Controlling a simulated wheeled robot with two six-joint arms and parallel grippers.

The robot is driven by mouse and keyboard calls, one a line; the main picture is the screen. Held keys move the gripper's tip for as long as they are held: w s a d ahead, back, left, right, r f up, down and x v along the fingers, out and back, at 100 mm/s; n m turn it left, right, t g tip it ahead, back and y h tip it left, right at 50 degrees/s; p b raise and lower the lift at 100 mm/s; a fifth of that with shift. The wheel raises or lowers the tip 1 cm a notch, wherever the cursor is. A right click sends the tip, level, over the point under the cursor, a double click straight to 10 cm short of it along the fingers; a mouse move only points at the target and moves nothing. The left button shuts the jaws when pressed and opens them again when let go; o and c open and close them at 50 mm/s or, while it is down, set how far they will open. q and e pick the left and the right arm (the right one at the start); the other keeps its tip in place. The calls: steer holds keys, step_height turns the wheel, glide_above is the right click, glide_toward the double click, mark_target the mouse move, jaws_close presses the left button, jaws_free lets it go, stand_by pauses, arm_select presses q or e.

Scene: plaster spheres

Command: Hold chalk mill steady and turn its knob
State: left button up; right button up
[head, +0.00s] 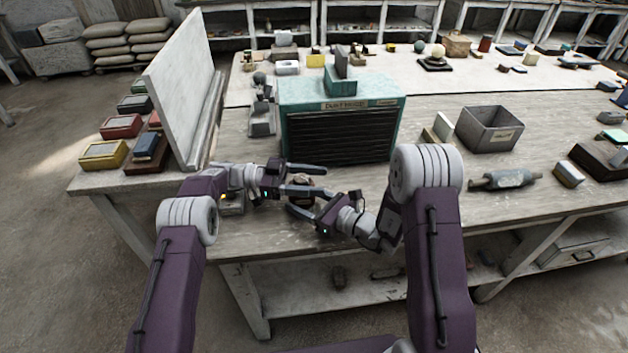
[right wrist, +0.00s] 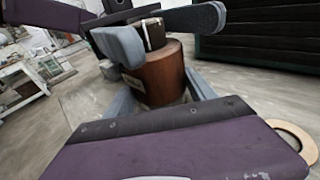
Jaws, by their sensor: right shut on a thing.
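The chalk mill (right wrist: 165,75) is an upright brown wooden cylinder with a small pale label; it shows in the head view (head: 303,179) in front of the teal cabinet, partly hidden by my grippers. A dark, block-like knob (right wrist: 153,34) stands on its top. My right gripper (head: 308,204) is shut on the mill's body, one grey finger on each side low down. My left gripper (head: 317,180) reaches in from the left at knob height. Its fingers stand apart on either side of the knob and look open; contact with the knob cannot be made out.
A teal cabinet (head: 300,91) with dark slats stands just behind the mill. A pale upright board (head: 181,85) is at the left. A grey bin (head: 490,130) and a roller-like tool (head: 503,179) lie to the right. The bench front edge is close to my arms.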

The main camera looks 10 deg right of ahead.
arm_select(q)
step_height(320, 180, up, 10)
stand_by(0.5)
steer(key=shift+a, duration=0.1)
steer(key=a+f+n+t, duration=0.4)
steer(key=a+f+t, duration=0.2)
steer(key=a+f, duration=0.5)
steer(key=d, duration=0.7)
steer(key=w+d+r, duration=0.1)
steer(key=d, duration=0.3)
